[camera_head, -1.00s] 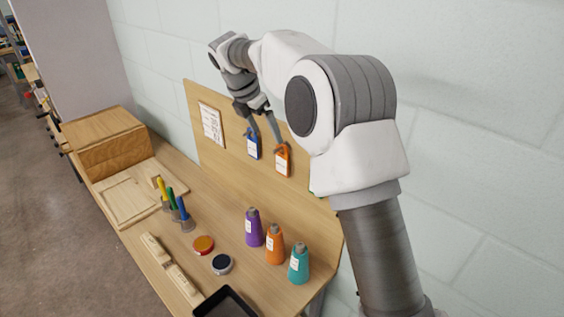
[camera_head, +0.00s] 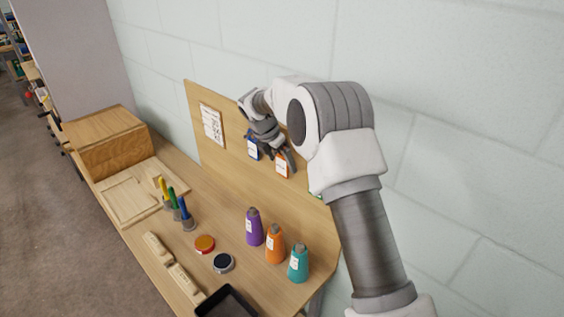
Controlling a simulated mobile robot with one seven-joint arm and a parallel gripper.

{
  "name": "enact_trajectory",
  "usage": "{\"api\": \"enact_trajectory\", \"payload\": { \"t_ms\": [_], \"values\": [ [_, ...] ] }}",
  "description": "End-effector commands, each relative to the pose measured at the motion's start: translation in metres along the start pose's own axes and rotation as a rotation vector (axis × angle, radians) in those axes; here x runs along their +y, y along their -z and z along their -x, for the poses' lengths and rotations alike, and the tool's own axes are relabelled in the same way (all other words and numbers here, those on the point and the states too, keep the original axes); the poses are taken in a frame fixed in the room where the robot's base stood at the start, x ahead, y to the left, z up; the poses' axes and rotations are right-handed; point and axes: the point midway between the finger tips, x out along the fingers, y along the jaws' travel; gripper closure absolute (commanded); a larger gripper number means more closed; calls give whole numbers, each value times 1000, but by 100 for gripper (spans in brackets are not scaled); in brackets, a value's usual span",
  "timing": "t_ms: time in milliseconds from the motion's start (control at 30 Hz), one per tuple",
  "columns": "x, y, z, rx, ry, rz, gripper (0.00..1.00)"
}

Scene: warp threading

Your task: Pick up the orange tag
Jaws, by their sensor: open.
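The orange tag (camera_head: 281,169) hangs on the wooden backboard (camera_head: 222,158), with a white label on its front. Its upper part is hidden behind my gripper. My gripper (camera_head: 283,163) is open, with its fingers at the orange tag; I cannot tell whether they touch it or whether the tag is between them. A blue tag (camera_head: 252,150) hangs just left of the orange one, partly covered by my gripper.
A paper sheet (camera_head: 211,124) is on the board's left. On the bench stand purple (camera_head: 254,228), orange (camera_head: 274,245) and teal (camera_head: 298,264) cones. A black tray (camera_head: 226,303) lies at the front. A bit of green shows right of the orange tag, beside my arm.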

Motion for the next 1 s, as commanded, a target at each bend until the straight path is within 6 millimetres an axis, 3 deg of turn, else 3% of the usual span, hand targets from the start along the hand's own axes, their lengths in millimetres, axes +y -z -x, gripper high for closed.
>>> {"api": "enact_trajectory", "payload": {
  "t_ms": [200, 700, 1000],
  "values": [
    [0, 0, -1, 0, 0, 0, 3],
    [0, 0, 0, 0, -1, 0, 91],
    [0, -1, 2, -1, -2, -1, 91]
  ]
}}
